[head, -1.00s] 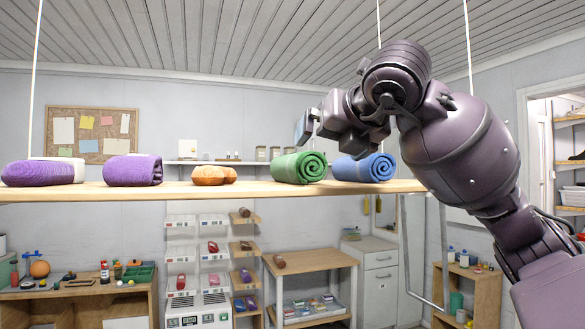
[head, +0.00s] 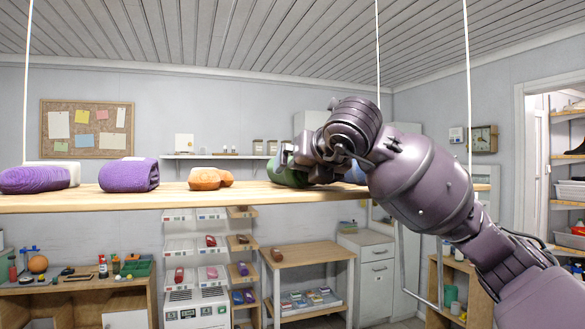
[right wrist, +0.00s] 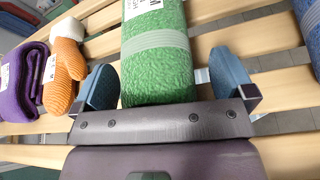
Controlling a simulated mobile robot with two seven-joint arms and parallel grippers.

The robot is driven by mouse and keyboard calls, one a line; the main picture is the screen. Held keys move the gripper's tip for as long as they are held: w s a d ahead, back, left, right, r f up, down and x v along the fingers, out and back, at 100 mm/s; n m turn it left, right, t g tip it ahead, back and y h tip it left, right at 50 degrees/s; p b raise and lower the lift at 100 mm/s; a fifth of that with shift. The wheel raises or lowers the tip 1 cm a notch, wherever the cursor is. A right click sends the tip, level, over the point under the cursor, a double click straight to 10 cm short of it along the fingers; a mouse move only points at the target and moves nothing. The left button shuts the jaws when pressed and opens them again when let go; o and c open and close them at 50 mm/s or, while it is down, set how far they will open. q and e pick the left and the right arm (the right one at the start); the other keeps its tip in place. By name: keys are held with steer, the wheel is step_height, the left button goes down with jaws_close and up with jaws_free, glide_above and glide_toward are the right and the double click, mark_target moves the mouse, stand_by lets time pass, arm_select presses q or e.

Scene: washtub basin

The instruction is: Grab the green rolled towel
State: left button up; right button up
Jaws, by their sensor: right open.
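The green rolled towel (right wrist: 155,75) lies on the hanging wooden shelf (head: 220,197). In the right wrist view it sits between the two blue fingers of my right gripper (right wrist: 168,85), with a gap showing on each side. The right gripper is open around it. In the head view my right gripper and arm cover most of the towel, and only a green part (head: 287,175) shows. My left gripper is not in view.
An orange knitted item (head: 208,179), a purple rolled towel (head: 128,175) and a purple item (head: 38,179) lie left along the shelf. A blue roll (head: 355,174) is just right of the green towel, mostly hidden. Cords hold the shelf.

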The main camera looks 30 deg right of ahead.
steer(key=c, duration=0.9)
